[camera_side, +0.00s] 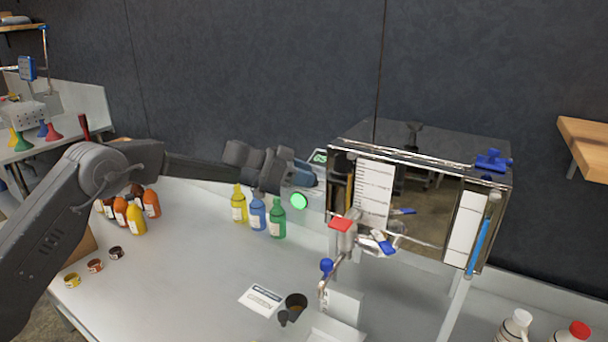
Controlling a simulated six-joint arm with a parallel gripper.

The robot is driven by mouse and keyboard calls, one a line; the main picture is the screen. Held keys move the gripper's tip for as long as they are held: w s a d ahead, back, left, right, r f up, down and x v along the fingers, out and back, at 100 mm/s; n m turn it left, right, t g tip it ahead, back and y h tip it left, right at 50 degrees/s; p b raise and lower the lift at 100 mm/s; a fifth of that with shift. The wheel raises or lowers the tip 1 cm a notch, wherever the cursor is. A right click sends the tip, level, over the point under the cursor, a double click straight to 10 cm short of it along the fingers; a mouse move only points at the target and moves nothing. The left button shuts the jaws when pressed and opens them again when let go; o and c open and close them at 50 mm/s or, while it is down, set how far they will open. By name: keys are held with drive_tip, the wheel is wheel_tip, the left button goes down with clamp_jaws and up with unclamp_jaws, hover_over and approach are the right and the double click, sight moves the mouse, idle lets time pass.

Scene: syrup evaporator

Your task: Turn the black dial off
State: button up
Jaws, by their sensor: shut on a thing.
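My gripper (304,172) reaches in from the left to a small grey control box (313,211) beside the steel evaporator. Its fingertips are at the upper front of the box and are shut on the black dial. The dial itself is hidden behind the fingers, so its setting cannot be read. A round green light (299,201) glows on the box just below the fingers. A small display (320,157) with green digits shows on top of the box, too small to read.
The evaporator tank (440,215), with a red-handled valve (340,224) and blue handles, stands right of the box. Yellow (239,207), blue (258,213) and green (278,219) bottles stand below my gripper. A dark cup (296,306) and label card (262,299) lie in front. The table's left-centre is clear.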

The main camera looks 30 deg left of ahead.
drive_tip(key=shift+s+d+r+n+t+y, duration=0.1)
drive_tip(key=shift+d+n+t+y, duration=0.05)
drive_tip(key=shift+n+t+y, duration=0.35)
drive_tip(key=shift+s+d+n+t+y, duration=0.1)
drive_tip(key=shift+n+t+y, duration=0.2)
drive_tip(key=shift+n+y, duration=0.3)
drive_tip(key=shift+d+n+t+y, duration=0.15)
drive_tip(key=shift+n+t+y, duration=0.85)
drive_tip(key=shift+n+y, duration=0.7)
drive_tip(key=shift+n, duration=0.1)
drive_tip(key=o, duration=0.7)
drive_tip(key=shift+o, duration=0.2)
drive_tip(key=v, duration=1.4)
drive_tip(key=shift+f, duration=0.25)
